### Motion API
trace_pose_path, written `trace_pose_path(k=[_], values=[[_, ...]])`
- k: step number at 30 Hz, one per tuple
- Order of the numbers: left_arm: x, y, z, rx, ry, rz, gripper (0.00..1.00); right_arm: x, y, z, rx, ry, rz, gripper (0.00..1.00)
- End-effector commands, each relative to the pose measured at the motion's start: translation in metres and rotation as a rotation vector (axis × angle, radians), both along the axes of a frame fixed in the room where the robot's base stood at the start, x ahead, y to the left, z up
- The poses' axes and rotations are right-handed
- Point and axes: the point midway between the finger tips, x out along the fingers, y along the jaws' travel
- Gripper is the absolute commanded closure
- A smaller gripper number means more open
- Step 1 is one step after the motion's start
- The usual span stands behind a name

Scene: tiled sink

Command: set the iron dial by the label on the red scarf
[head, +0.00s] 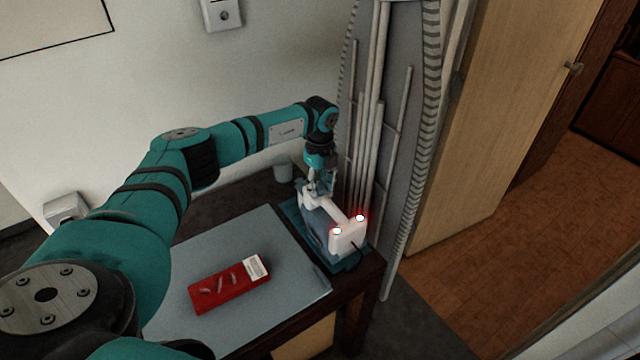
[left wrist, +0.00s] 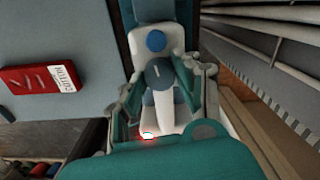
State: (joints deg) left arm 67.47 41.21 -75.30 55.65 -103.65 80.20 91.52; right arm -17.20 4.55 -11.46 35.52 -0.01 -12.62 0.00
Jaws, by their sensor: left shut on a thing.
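The white and grey iron (head: 347,237) rests on a teal pad at the right end of the table, with two red lights glowing at its near end. My left gripper (head: 316,190) reaches down onto the iron from above. In the left wrist view, the round grey dial (left wrist: 158,73) with a short pale mark lies between the fingers of my left gripper (left wrist: 163,80), which is shut on it. The red scarf (head: 222,289) lies folded on the grey mat. Its white label (head: 257,268) seems to read "COTTON" in the wrist view (left wrist: 65,77). My right gripper is out of view.
The grey mat (head: 230,243) covers much of the dark table and is mostly bare. A small grey cup (head: 283,172) stands behind the iron. An upright ironing board (head: 400,130) leans close beside the iron. A wooden door (head: 500,100) is at the right.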

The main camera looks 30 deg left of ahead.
Motion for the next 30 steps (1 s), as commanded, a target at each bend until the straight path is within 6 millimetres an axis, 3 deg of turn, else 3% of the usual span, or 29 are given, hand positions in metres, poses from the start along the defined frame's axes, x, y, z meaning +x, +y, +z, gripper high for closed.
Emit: trace_pose_path(k=[14, 30], values=[[0.000, 0.000, 0.000, -0.001, -0.002, -0.138, 0.99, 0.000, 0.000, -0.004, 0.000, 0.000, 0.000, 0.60], [0.000, 0.000, 0.000, 0.000, -0.002, -0.631, 0.99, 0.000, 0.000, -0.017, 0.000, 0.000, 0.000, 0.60]])
